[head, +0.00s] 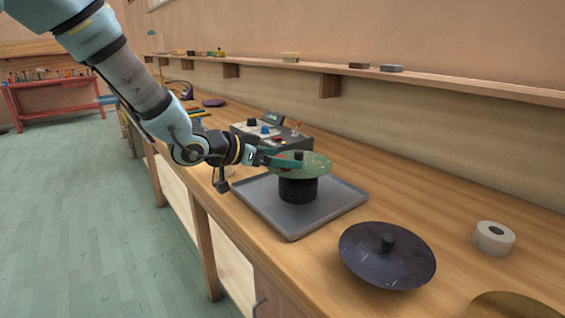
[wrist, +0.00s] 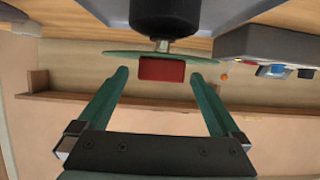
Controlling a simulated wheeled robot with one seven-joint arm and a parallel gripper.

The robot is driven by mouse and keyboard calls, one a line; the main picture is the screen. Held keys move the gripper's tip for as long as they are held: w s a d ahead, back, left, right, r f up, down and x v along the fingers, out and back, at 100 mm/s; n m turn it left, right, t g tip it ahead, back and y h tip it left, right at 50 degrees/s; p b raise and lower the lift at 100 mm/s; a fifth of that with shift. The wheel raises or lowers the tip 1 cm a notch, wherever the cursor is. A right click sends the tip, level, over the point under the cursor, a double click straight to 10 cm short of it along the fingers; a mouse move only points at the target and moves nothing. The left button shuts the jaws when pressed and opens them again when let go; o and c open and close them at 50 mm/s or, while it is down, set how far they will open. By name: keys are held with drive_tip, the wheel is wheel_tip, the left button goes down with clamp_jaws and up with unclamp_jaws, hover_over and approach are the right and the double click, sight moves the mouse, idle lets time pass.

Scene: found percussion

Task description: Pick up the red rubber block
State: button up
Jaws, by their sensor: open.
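The red rubber block (wrist: 162,69) shows in the wrist view, which appears upside down, against the top face of a thin green disc (wrist: 118,54). In the head view the green disc (head: 315,172) lies on a black round stand (head: 298,190) on a grey tray (head: 258,211). My gripper (wrist: 163,74) is open, with one teal finger to each side of the block. A gap shows between each finger and the block. In the head view my gripper (head: 288,160) is low over the disc and largely hides the block.
A dark disc with a knob (head: 386,262) and a pale tape roll (head: 494,238) lie right of the tray. A grey control box (head: 262,132) stands behind it. A wall shelf (head: 430,83) runs above the wooden bench.

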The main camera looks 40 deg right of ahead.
drive_tip(key=shift+d+f, duration=0.2)
drive_tip(key=shift+d, duration=0.3)
drive_tip(key=c, duration=1.4)
